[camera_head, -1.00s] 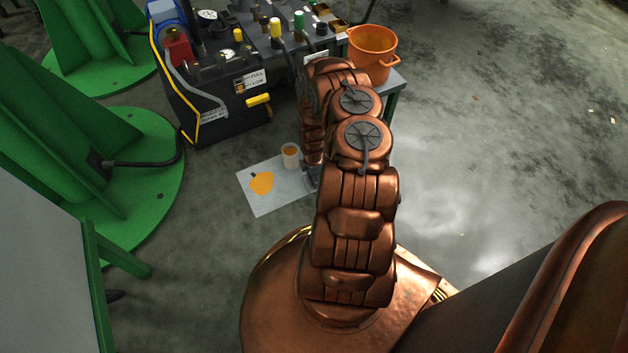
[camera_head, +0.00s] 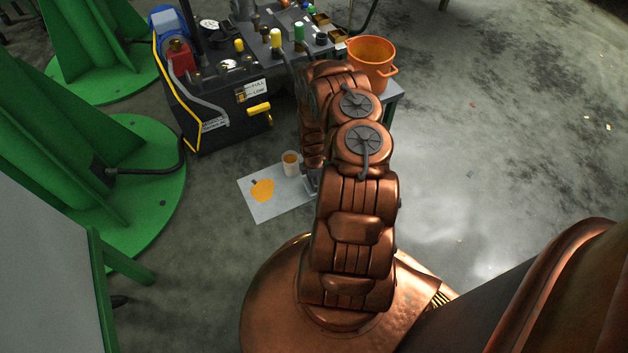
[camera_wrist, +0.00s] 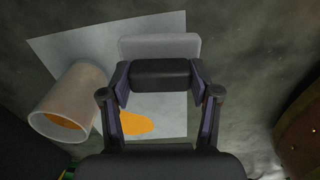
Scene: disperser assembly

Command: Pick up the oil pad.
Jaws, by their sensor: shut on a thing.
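The oil pad (camera_head: 262,207) is a pale grey sheet at floor level with an orange oil stain, left of my arm. In the wrist view the pad (camera_wrist: 70,45) spans the left and middle, its right edge near my gripper. In the head view my gripper (camera_head: 311,181) shows only partly beside my arm, at the pad's right side.
A dark machine (camera_head: 215,110) with yellow handles and gauges stands behind the pad. An orange bucket (camera_head: 370,64) sits on a small table at the back. Green stands (camera_head: 130,190) are on the left.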

